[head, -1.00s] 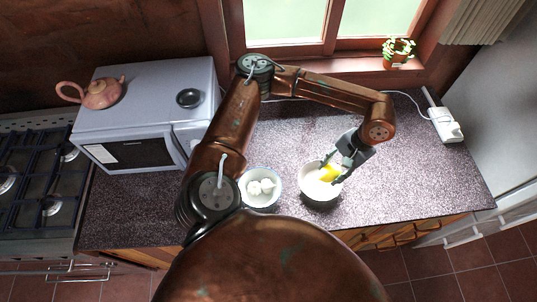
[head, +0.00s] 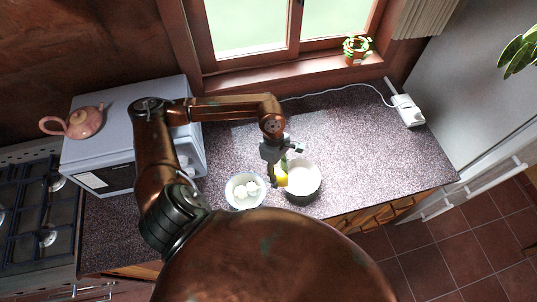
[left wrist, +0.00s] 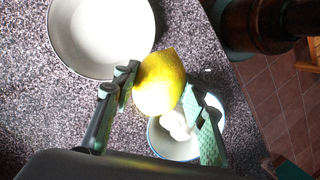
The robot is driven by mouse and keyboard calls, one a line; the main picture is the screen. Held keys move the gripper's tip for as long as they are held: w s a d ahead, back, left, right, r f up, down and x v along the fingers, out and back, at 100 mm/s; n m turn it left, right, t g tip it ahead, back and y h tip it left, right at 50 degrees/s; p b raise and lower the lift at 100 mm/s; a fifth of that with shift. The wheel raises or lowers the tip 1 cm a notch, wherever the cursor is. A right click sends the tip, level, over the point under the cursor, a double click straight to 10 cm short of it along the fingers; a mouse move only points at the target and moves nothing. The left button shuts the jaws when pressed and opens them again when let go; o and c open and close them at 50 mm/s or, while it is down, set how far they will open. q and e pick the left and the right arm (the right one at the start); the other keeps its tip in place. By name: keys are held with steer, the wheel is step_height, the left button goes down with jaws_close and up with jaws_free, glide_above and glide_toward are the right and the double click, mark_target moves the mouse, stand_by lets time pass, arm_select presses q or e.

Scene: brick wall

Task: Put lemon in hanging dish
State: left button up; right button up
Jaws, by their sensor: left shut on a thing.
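My left gripper (head: 276,165) is shut on a yellow lemon (head: 281,178) and holds it at the left edge of an empty bowl, white inside and dark outside (head: 304,178). In the left wrist view the lemon (left wrist: 160,75) sits between the two green-padded fingers (left wrist: 158,97), partly covering a small white bowl. I cannot tell the lemon's exact height. No dish that clearly hangs is in view. My right gripper is not in view.
The small white bowl (head: 235,202) holds several white egg-like things (head: 246,190), left of the lemon. A microwave (head: 115,120) with a pink teapot (head: 83,122) stands at left. A socket with a cord (head: 407,110) is at right. The speckled counter (head: 365,150) is clear at right.

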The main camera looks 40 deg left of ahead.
arm_select(q)
steer(key=s+a+r+n+t+p, duration=0.3)
steer(key=s+r+n+p, duration=0.15)
steer(key=n, duration=0.75)
steer(key=w+a+f+p, duration=0.1)
steer(key=w+a+f, duration=0.1)
steer(key=w+f, duration=0.1)
steer(key=w+a+f+p, duration=0.2)
steer(key=w+f, duration=0.1)
steer(key=w, duration=0.1)
steer(key=w+a+f+p, duration=0.1)
steer(key=w+a+f, duration=0.1)
steer(key=w+f, duration=0.1)
steer(key=shift+w+f, duration=0.4)
steer(key=shift+w, duration=0.2)
steer(key=shift+w+a+f+p, duration=0.25)
steer(key=shift+w+f+p, duration=0.1)
steer(key=shift+f, duration=0.1)
step_height(320, 180, down, 2)
steer(key=shift+f+p, duration=0.1)
steer(key=shift+p, duration=0.6)
steer(key=shift+f, duration=0.6)
steer(key=o, duration=1.2)
